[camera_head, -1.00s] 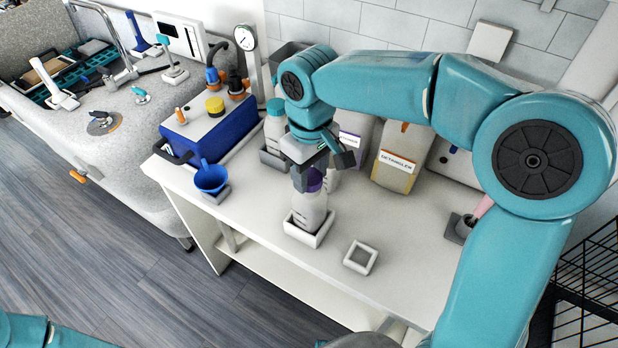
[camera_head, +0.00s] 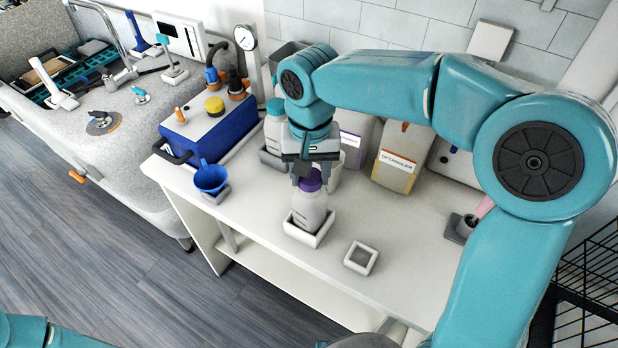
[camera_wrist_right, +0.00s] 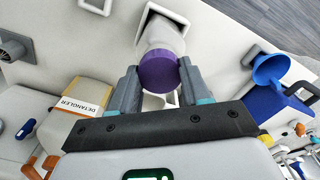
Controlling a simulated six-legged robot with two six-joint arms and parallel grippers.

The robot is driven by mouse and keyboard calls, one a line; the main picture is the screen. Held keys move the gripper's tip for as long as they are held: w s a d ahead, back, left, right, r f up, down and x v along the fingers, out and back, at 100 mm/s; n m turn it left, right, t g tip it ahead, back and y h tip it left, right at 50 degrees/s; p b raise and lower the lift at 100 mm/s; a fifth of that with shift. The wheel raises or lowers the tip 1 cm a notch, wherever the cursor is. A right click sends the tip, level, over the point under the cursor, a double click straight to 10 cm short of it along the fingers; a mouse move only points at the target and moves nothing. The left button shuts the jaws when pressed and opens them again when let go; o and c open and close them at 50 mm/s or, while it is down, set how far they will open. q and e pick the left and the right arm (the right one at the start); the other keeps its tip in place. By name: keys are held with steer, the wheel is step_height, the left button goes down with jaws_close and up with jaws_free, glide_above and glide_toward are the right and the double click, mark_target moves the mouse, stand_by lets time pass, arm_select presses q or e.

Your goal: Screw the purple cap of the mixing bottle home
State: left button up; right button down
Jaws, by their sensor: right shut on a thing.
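The mixing bottle (camera_head: 309,212) is whitish and stands upright in a square white holder (camera_head: 296,235) on the white counter. Its purple cap (camera_head: 311,181) sits on the neck, and it also shows in the right wrist view (camera_wrist_right: 160,72). My right gripper (camera_head: 308,177) comes down from above and is shut on the purple cap, with one finger on each side of it in the right wrist view. The thread under the cap is hidden. A piece of my left arm shows at the lower left of the head view, but its gripper is out of frame.
An empty square holder (camera_head: 361,258) stands to the right of the bottle. A blue funnel (camera_head: 210,177) stands to the left, near a blue box (camera_head: 208,125). The detangler jug (camera_head: 398,160) and other bottles stand behind. The counter's front right is clear.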

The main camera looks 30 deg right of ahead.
steer(key=m, duration=0.4)
steer(key=shift+m, duration=0.3)
steer(key=shift+f, duration=0.1)
steer(key=m, duration=0.4)
steer(key=shift+m+b, duration=0.3)
steer(key=shift+b, duration=0.05)
steer(key=shift+c, duration=2.2)
jaws_free()
